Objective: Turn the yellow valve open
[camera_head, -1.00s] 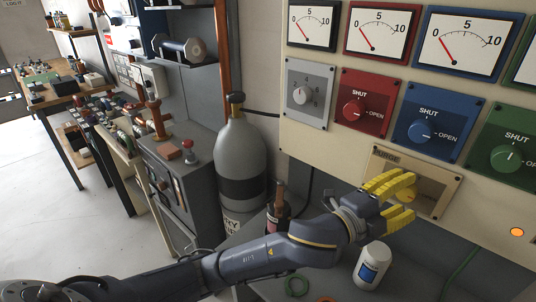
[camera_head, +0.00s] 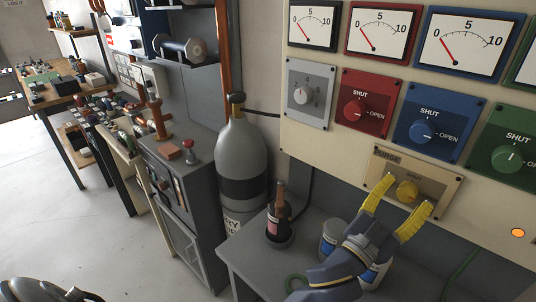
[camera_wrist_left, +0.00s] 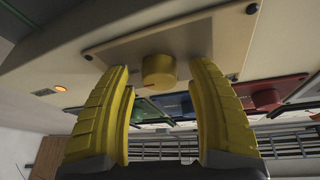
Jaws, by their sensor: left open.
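The yellow valve (camera_head: 407,191) is a round knob on a beige plate labelled PURGE (camera_head: 440,182), low on the panel. In the left wrist view the yellow knob (camera_wrist_left: 158,70) sits ahead, between the fingertips. My left gripper (camera_head: 398,203) has yellow fingers spread apart, pointing up at the knob from below, one on each side in the picture. The knob's pointer mark is too small to read. My right gripper does not show.
Above are red (camera_head: 361,110), blue (camera_head: 426,131) and green (camera_head: 512,156) knobs, with dials over them. Below, white containers (camera_head: 333,236) stand partly behind my gripper, near a dark bottle (camera_head: 279,215) on a grey table (camera_head: 246,262). A grey gas cylinder (camera_head: 242,160) stands left.

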